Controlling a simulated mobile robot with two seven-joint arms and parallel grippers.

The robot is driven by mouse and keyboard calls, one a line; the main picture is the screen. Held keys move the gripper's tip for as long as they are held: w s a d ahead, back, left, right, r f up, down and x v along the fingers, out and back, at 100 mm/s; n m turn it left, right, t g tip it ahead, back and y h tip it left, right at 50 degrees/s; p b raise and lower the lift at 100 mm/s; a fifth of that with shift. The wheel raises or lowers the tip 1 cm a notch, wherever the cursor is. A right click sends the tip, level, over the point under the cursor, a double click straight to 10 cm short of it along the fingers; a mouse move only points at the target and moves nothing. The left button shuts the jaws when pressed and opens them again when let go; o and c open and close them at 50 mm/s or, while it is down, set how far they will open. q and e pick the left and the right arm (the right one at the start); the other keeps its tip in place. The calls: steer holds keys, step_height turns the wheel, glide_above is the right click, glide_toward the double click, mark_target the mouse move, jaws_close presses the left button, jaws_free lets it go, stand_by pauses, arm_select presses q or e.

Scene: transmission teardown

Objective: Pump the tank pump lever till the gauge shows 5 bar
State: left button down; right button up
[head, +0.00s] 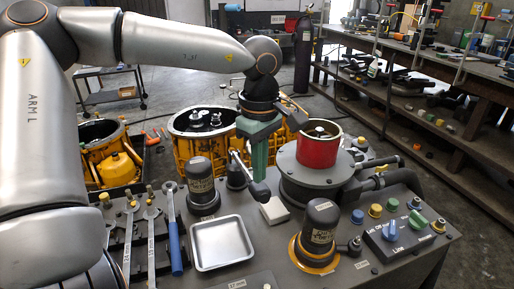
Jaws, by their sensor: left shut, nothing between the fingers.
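My left gripper (259,176) has green fingers and points down over the middle of the bench unit. It is shut and holds nothing. A dark lever with a thick black end (259,190) slants just under and left of the fingertips. I cannot tell whether they touch. I take it for the pump lever. A round dark grey tank (308,180) with a red cylinder (318,153) in its top stands to the right of the gripper. I cannot make out a gauge or its reading. My right gripper is not in view.
Two black capped cylinders (200,183) (321,222), an empty metal tray (221,243) and several wrenches (172,236) crowd the unit's top. A control box with knobs (397,236) sits at the right. Yellow housings (190,150) stand behind.

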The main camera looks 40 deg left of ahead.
mark_target(259, 186)
arm_select(q)
step_height(259, 186, down, 6)
steer(key=b, duration=0.5)
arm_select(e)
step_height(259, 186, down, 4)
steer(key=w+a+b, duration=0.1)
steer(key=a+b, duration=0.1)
arm_select(q)
step_height(259, 186, up, 6)
steer(key=p, duration=0.6)
steer(key=shift+r+p, duration=0.1)
steer(key=shift+p, duration=0.25)
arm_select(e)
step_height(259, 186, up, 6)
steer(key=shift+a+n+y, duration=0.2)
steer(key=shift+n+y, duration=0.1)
